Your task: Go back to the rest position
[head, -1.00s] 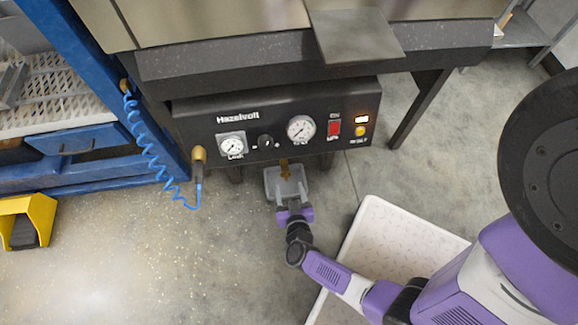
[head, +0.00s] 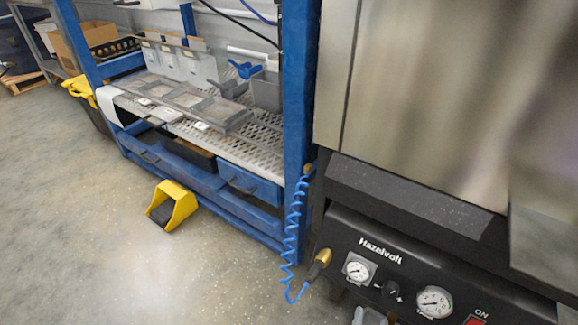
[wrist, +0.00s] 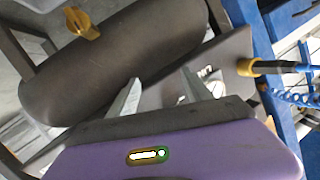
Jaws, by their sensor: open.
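My gripper (wrist: 160,76) shows in the wrist view, with its two pale fingers spread apart above the purple hand body. Nothing is visible between the fingers. A dark rounded housing (wrist: 110,65) with a yellow handle (wrist: 82,24) lies beyond them, at the upper left.
A blue-framed rack (head: 303,130) with bins stands left of the machine. A coiled blue hose (head: 292,225) hangs between them, ending in a brass fitting (head: 319,263). A yellow pedal guard (head: 176,205) is on the floor. Floor at the lower left is clear.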

